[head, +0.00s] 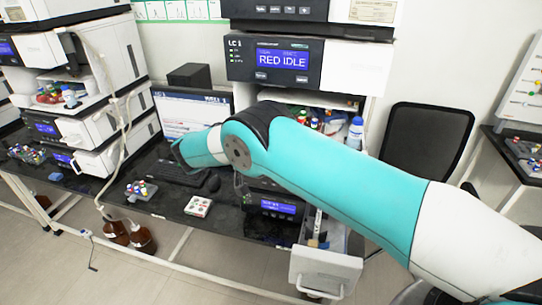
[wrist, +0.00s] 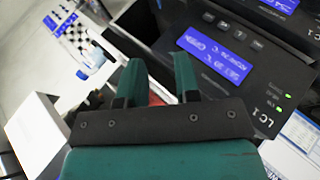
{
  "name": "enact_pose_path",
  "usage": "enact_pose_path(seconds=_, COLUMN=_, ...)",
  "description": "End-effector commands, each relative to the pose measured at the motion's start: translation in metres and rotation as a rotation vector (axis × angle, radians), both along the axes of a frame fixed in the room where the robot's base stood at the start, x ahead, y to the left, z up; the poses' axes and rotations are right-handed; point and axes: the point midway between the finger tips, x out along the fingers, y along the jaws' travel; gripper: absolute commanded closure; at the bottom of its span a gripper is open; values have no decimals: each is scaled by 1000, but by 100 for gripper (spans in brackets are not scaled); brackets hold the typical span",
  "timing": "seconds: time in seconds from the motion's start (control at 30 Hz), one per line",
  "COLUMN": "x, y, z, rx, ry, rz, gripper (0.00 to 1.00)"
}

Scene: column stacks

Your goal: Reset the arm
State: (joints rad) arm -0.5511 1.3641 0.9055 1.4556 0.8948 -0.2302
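My gripper (wrist: 158,65) shows in the wrist view as two teal fingers standing apart, with a clear gap between their tips. A small reddish patch shows low between the fingers; I cannot tell what it is, and nothing is seen clamped at the tips. In the head view my teal and white arm (head: 330,180) reaches from the lower right to the middle, in front of the column stack. The gripper itself is hidden there.
The LC 1 unit (head: 275,61) reads "RED IDLE"; its dark panel (wrist: 225,60) is close by in the wrist view. A monitor (head: 190,108), a vial rack (head: 141,190), a white tray (head: 198,206) and an open white drawer (head: 325,270) are around the bench. A black chair (head: 425,140) stands right.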

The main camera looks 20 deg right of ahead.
Motion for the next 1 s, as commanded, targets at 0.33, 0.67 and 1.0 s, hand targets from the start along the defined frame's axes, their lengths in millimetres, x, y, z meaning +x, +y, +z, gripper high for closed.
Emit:
enact_pose_path(seconds=0.33, x=0, y=1, z=0, rx=0, ry=0, rz=0, gripper=70)
enact_pose_path(seconds=0.67, x=4, y=1, z=4, rx=18, ry=3, rz=19, gripper=70)
enact_pose_path(seconds=1.0, x=10, y=-2, z=49, rx=315, ry=90, rz=341, gripper=70)
